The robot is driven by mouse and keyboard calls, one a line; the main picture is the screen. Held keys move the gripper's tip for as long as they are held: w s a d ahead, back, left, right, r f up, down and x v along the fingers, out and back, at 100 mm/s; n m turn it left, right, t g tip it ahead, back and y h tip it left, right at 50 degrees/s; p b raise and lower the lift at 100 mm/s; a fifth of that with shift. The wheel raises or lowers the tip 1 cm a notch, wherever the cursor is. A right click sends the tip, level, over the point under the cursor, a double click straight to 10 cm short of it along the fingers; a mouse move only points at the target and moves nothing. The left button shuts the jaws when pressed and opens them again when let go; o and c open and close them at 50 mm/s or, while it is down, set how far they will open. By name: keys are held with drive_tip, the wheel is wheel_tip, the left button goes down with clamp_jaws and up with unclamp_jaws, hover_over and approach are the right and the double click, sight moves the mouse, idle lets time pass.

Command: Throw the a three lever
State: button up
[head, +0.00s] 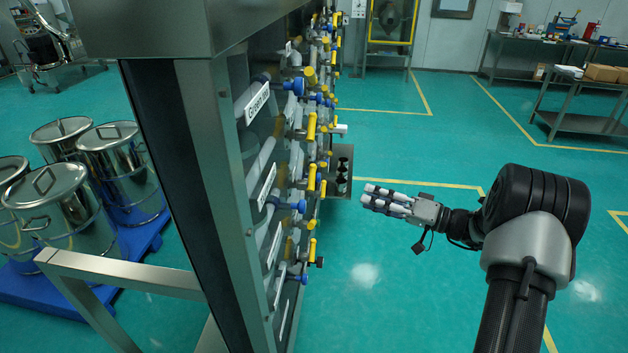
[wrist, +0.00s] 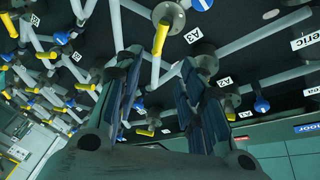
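In the wrist view, a label reading A3 (wrist: 192,38) sits beside a round valve body with a yellow lever (wrist: 160,38). The lever shows just beyond the gap between my fingertips, apart from both as far as I can tell. My gripper (wrist: 160,66) is open and empty, its two dark fingers spread. In the head view, my gripper (head: 372,197) points left towards the panel (head: 205,170), with floor visible between them. The A3 label cannot be read in the head view, so I cannot tell which yellow lever there it belongs to.
Several other yellow levers (head: 311,127) and blue handles (head: 295,86) stick out from the pipes. A blue handle (wrist: 262,104) is right of my fingers in the wrist view. Steel drums (head: 118,165) stand left of the panel. The floor around my arm is clear.

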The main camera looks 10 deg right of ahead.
drive_tip(key=b+x, duration=0.2)
drive_tip(key=x, duration=1.4)
drive_tip(key=shift+a, duration=0.15)
drive_tip(key=shift+c, duration=0.2)
drive_tip(key=shift+f, duration=0.1)
drive_tip(key=c, duration=0.8)
